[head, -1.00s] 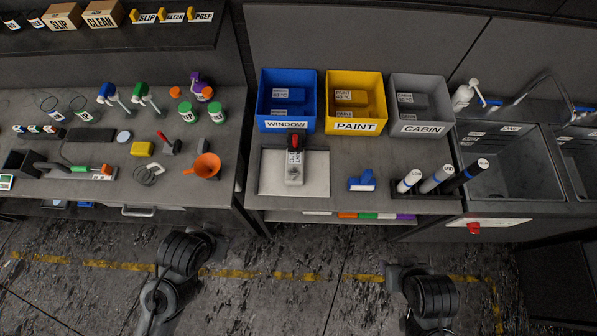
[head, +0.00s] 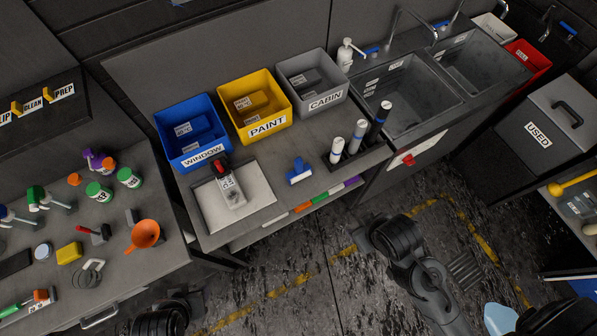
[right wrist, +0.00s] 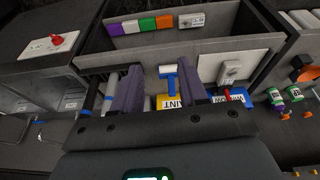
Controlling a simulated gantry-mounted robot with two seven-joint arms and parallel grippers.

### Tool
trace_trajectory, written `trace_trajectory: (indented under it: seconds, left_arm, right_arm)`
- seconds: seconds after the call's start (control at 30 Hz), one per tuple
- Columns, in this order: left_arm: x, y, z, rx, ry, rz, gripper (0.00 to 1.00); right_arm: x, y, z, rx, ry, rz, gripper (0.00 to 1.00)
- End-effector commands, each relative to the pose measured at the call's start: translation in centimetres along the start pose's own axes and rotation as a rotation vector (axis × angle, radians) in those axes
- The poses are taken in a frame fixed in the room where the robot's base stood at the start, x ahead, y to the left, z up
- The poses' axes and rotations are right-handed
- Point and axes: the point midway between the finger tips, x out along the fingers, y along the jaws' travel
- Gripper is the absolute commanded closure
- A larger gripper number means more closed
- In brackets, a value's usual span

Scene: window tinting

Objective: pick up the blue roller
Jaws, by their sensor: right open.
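The blue roller (head: 299,171) lies on the grey workbench (head: 262,227), between a white board and a rack of upright rolls. In the right wrist view the roller (right wrist: 168,76) shows as a blue and white T shape, in line with the gap between my fingers. My right gripper (right wrist: 160,72) is open, its two fingers apart with nothing held. The roller appears beyond the fingertips, not touched. In the head view only links of my arms show at the bottom; my left gripper is not in view.
Blue WINDOW (head: 163,128), yellow PAINT (head: 234,124) and grey CABIN (head: 292,88) bins stand behind the roller. A labelled tool (head: 231,190) rests on the white board (head: 262,194) to the left. The roll rack (head: 352,158) stands to the right, beside the sink (head: 425,110).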

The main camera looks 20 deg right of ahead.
Motion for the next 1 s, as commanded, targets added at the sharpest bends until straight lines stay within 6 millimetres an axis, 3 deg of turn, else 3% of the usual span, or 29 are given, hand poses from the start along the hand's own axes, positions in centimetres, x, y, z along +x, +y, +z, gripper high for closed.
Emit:
trace_trajectory:
  seconds: [0.3,0.4,0.73,0.93,1.0]
  left_arm:
    - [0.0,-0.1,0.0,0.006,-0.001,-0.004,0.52]
    - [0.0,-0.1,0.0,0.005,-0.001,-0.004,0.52]
    - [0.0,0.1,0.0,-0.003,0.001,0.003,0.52]
    - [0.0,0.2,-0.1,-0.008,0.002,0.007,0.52]
    - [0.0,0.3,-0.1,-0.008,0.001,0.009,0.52]
  right_arm:
    - [0.0,-0.1,-0.1,0.007,0.002,-0.005,0.57]
    - [0.0,-0.2,-0.1,0.007,0.002,-0.005,0.44]
    - [-0.1,0.1,-0.3,0.015,0.009,0.0,0.43]
    - [0.2,-0.9,-2.8,0.008,0.149,-0.013,0.43]
    - [1.0,-2.6,-3.8,-0.039,0.212,-0.047,0.43]
